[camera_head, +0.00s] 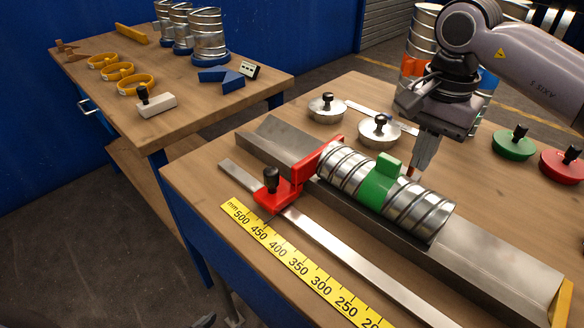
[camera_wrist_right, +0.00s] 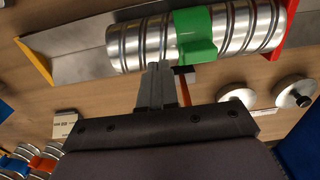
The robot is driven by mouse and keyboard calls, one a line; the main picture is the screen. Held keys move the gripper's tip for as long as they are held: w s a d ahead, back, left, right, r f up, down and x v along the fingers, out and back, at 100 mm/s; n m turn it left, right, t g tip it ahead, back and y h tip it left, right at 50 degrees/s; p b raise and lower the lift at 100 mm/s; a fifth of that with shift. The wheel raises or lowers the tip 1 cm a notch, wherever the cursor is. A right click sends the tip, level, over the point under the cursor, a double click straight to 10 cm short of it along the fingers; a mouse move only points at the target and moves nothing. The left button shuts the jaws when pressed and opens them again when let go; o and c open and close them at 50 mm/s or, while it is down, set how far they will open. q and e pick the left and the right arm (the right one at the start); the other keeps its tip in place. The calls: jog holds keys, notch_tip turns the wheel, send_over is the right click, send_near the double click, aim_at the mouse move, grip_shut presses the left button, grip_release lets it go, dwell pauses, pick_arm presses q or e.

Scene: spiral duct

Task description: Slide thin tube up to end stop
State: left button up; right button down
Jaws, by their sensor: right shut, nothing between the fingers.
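The thin tube (camera_head: 418,214) is a silver ribbed spiral duct with a green clamp (camera_head: 380,183) around its middle. It lies along the grey metal trough (camera_head: 475,268). Its far end is at the red end stop (camera_head: 309,172); I cannot tell whether they touch. My right gripper (camera_head: 416,172) is shut and empty, pointing down just behind the tube near the green clamp. In the right wrist view the tube (camera_wrist_right: 140,43), the clamp (camera_wrist_right: 194,34) and the closed fingers (camera_wrist_right: 157,88) show, with the fingertips beside the tube. My left gripper is not in view.
A yellow millimetre scale (camera_head: 298,270) and a steel rail (camera_head: 340,250) run in front of the trough. Silver lids (camera_head: 378,131), a green lid (camera_head: 513,145) and a red lid (camera_head: 562,166) lie behind. A second table (camera_head: 190,110) holds yellow rings, blue blocks and upright ducts.

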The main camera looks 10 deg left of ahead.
notch_tip(320, 180, up, 5)
jog(key=shift+r+p, duration=0.2)
jog(key=shift+p, duration=0.75)
